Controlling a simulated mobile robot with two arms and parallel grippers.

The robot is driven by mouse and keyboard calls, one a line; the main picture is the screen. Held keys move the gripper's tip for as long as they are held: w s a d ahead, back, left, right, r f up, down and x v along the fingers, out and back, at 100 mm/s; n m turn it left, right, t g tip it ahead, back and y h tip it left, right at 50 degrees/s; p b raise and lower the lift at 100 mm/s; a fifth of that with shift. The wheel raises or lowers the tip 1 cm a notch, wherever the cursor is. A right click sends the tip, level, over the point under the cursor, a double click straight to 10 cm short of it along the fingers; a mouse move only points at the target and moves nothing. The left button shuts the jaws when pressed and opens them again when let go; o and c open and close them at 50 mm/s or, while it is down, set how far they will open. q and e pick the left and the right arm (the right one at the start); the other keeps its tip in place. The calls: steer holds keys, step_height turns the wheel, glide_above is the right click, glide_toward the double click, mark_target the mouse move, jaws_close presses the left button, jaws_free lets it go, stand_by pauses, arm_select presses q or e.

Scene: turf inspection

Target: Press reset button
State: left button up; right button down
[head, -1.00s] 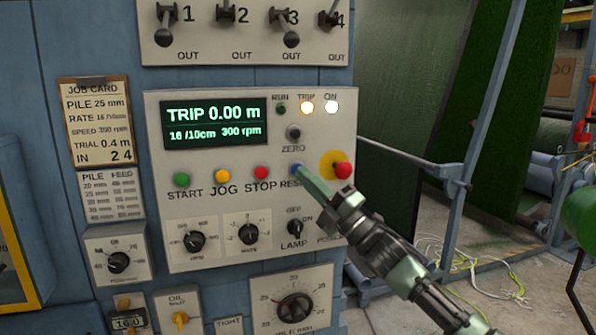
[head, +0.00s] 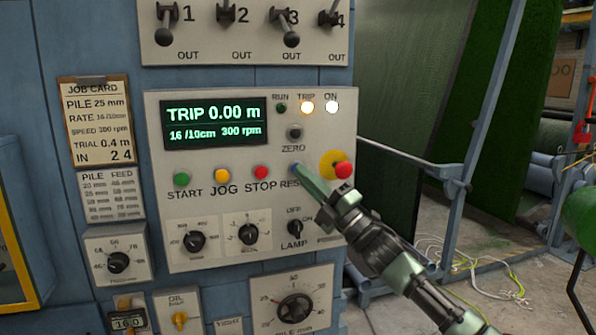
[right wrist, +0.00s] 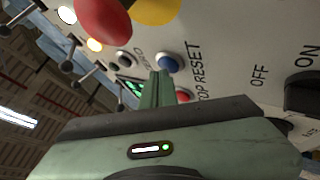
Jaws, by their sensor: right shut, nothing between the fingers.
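The blue reset button (right wrist: 169,63) sits on the pale control panel (head: 215,260). In the head view the reset button (head: 294,168) is mostly hidden by my fingertips, beside the red STOP button (head: 261,172). My right gripper (head: 301,172) is shut and empty, reaching in from the lower right. In the right wrist view its closed green fingers (right wrist: 158,82) end right by the button; I cannot tell whether they touch it. The display (head: 213,122) reads TRIP 0.00 m. My left gripper is out of view.
The red mushroom button (head: 343,170) on a yellow disc is close to the right of my fingers. The ZERO button (head: 294,133) is above and the LAMP switch (head: 295,228) below. A blue metal frame (head: 468,150) stands at the right.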

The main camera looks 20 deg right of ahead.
steer(key=shift+w, duration=0.3)
steer(key=shift+s, duration=0.2)
stand_by(0.4)
steer(key=shift+s, duration=0.7)
steer(key=shift+s, duration=0.15)
steer(key=shift+s+d+b, duration=0.1)
steer(key=shift+s+b, duration=0.35)
steer(key=shift+s, duration=1.95)
